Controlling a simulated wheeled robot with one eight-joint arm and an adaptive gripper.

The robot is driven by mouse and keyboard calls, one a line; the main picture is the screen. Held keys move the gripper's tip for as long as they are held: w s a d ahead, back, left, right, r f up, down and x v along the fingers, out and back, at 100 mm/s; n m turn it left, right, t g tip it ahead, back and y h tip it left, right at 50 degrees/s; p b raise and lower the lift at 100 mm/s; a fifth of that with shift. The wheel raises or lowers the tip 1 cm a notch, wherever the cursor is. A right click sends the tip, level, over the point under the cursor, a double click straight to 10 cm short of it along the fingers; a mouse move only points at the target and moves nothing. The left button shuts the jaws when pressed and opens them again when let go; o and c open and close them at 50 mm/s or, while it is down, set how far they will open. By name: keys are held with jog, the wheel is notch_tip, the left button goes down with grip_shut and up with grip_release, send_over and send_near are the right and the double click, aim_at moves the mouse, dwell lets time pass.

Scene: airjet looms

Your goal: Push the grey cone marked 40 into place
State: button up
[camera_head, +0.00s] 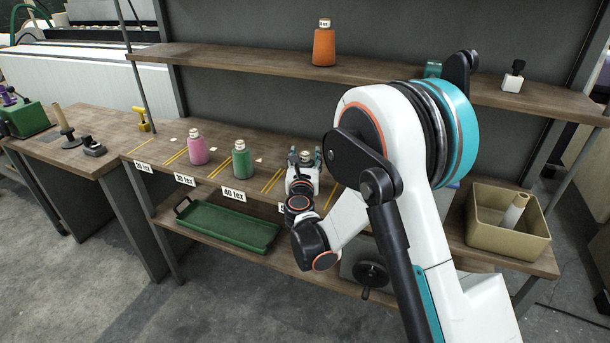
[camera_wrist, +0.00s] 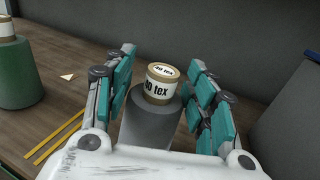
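The grey cone (camera_wrist: 150,128) stands upright between the fingers of my gripper (camera_wrist: 162,62) in the wrist view. Its tan top carries a white label ending in "0 tex"; the first digit is hard to read. The teal finger pads lie close on either side; I cannot tell whether they touch it. In the head view my gripper (camera_head: 304,160) is at the bench slots, with the cone's top showing between its fingers and its body mostly hidden. A sign marked 40 tex (camera_head: 234,193) is on the bench edge, left of my gripper.
A green cone (camera_head: 242,160) and a pink cone (camera_head: 197,147) stand left of my gripper among yellow lines. An orange cone (camera_head: 324,47) stands on the upper shelf (camera_head: 220,60). A green tray (camera_head: 225,228) lies below; a tan bin (camera_head: 478,239) is at right.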

grip_shut()
notch_tip(320, 180, up, 20)
jog(key=p, duration=0.6)
jog(key=shift+c, duration=1)
grip_release()
jog(key=c, duration=0.3)
